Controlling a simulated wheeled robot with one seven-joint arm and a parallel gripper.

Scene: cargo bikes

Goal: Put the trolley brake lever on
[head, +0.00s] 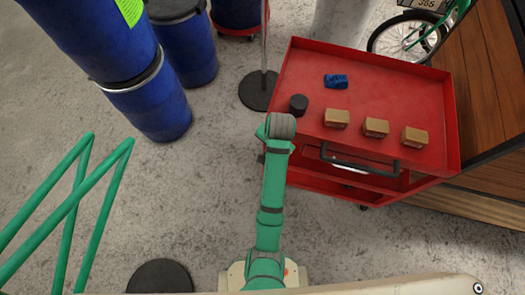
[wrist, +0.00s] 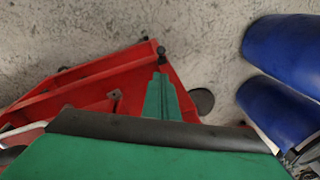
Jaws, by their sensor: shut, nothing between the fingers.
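The red trolley (head: 368,90) stands right of my arm in the head view and fills the left of the wrist view (wrist: 75,100). A small dark wheel (wrist: 161,52) shows by the trolley's corner in the wrist view. I cannot make out the brake lever or its position. My gripper (wrist: 160,76) appears as narrow green fingers, shut and empty, in front of the trolley's red frame. Whether it touches anything is unclear. In the head view my wrist is beside the trolley's left edge and hides the gripper.
On the trolley's top are several small brown boxes (head: 376,127), a black cylinder (head: 298,104) and a blue item (head: 336,81). Blue barrels (head: 150,100) stand at the upper left. A round stand base (head: 258,90) is close to the trolley. Green rails (head: 85,205) are at left.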

